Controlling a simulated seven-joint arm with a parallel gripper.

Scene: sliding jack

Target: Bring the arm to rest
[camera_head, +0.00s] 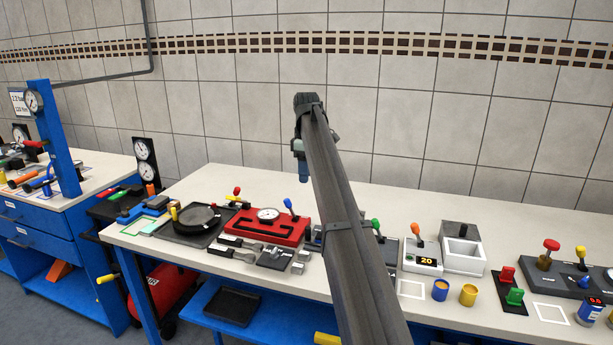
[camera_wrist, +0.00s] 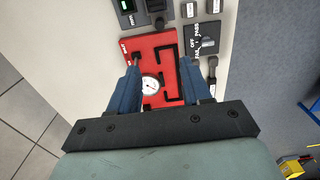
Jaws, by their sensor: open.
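My gripper (camera_head: 302,176) hangs in the air above the workbench, its fingers pointing down, with my dark arm running from the bottom of the head view up to it. In the wrist view my gripper (camera_wrist: 160,64) has its two blue fingers apart, with nothing between them. Below it is a red panel (camera_head: 252,228) with a round white gauge and a black angular slot. The red panel (camera_wrist: 155,47) also shows between and beyond the fingers in the wrist view, apart from them. A blue-knobbed lever (camera_head: 289,205) stands at the panel's right back in the head view.
My arm hides part of the bench middle. Left of the panel is a black round plate (camera_head: 201,217); right of my arm are a box with an orange knob (camera_head: 416,232), a grey open box (camera_head: 463,250) and two cups (camera_head: 468,295). Air around the gripper looks clear.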

